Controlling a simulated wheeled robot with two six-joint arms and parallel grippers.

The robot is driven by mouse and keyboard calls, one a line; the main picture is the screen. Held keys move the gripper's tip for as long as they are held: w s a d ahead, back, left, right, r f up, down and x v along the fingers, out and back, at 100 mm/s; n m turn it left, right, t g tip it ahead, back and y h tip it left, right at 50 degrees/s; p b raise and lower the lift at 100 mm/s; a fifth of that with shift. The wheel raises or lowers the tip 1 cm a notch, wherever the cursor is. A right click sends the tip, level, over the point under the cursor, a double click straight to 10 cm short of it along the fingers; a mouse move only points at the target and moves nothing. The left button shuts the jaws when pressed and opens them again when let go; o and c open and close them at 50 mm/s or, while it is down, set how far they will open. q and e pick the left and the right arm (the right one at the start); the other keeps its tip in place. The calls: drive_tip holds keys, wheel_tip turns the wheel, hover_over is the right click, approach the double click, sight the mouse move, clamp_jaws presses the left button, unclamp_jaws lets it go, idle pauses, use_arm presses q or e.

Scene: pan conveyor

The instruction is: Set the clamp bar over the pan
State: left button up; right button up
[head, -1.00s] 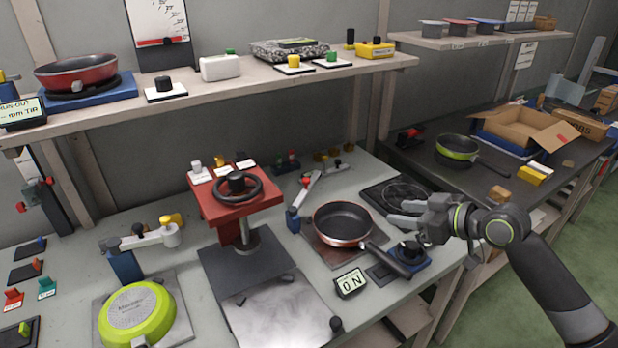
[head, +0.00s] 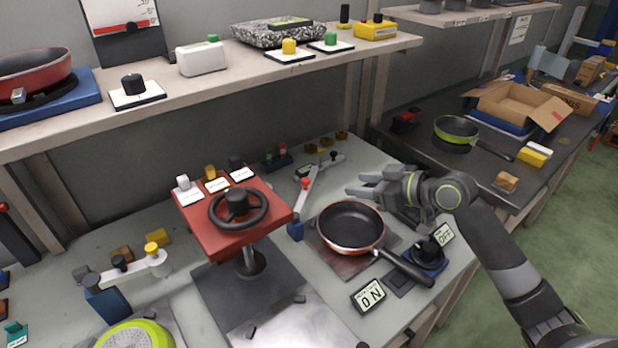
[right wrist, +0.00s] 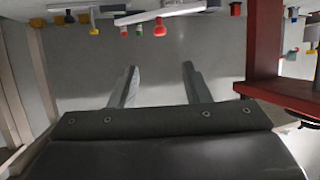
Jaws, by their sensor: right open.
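A dark frying pan (head: 350,227) with a copper-coloured rim sits on a square plate, its handle pointing to the lower right. A grey bar with a red knob (head: 310,190) rises from a blue base (head: 296,229) behind and left of this pan, and points away from it. Another pale bar with a yellow knob (head: 140,265) stands on a blue base beside an upturned green pan (head: 136,336). My right gripper (head: 357,184) is open and empty above the back of the dark pan, right of the red-knobbed bar. Its parted fingers also show in the right wrist view (right wrist: 158,88). My left gripper is out of view.
A red press with a black handwheel (head: 238,208) stands left of the dark pan. A loaded shelf (head: 200,95) overhangs the back of the bench.

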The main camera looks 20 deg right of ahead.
sight(307, 180)
drive_tip(key=p+x, duration=0.1)
drive_tip(key=x, duration=1.3)
drive_tip(key=shift+w+a+f, duration=0.1)
drive_tip(key=shift+a, duration=0.05)
drive_tip(key=shift+x, duration=0.8)
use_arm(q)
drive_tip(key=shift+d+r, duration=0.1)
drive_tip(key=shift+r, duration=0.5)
use_arm(e)
clamp_jaws()
